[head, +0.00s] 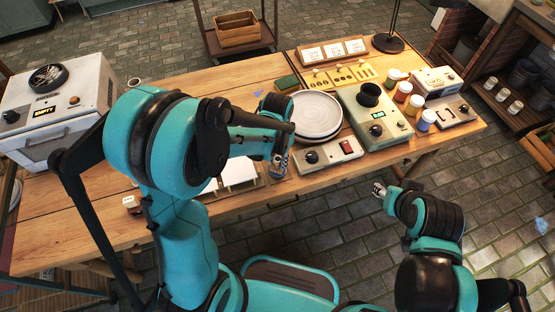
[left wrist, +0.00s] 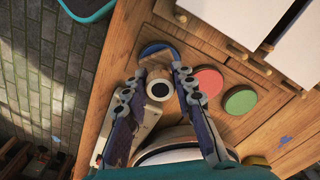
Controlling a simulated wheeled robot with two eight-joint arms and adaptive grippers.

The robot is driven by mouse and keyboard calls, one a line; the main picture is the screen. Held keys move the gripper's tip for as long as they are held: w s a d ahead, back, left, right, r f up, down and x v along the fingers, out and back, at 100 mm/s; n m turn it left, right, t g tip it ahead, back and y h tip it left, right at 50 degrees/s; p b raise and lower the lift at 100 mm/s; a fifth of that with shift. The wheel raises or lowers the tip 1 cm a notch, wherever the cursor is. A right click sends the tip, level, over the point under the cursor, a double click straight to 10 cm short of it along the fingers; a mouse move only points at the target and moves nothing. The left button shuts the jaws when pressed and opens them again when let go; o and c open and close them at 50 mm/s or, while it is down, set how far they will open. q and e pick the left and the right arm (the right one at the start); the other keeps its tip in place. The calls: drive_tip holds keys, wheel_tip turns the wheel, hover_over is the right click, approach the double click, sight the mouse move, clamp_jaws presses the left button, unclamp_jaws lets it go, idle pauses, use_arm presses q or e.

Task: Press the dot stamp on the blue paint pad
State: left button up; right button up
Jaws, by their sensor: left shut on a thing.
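My left gripper (left wrist: 158,82) is shut on the dot stamp (left wrist: 160,90), whose pale round end with a dark centre shows between the fingers. The blue paint pad (left wrist: 158,48) lies just beyond the fingertips, partly covered by the stamp's tan part. I cannot tell whether stamp and pad touch. The red pad (left wrist: 208,82) and green pad (left wrist: 240,100) lie to the right. In the head view my left gripper (head: 277,170) is low over the table's front edge, and my arm hides most of the pads. My right gripper (head: 379,189) is off the table's front; its jaws are unclear.
White panels (head: 232,172) lie left of my left gripper. Stacked plates (head: 316,115), a switch box (head: 328,154) and a green machine (head: 376,118) stand to its right. Paint jars (head: 403,92) are farther right. A white oven (head: 58,105) stands at the left end.

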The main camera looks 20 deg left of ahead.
use_arm(q)
wheel_tip(320, 180, up, 7)
drive_tip(key=p, duration=0.5)
idle(0.4)
drive_tip(key=shift+a, duration=0.1)
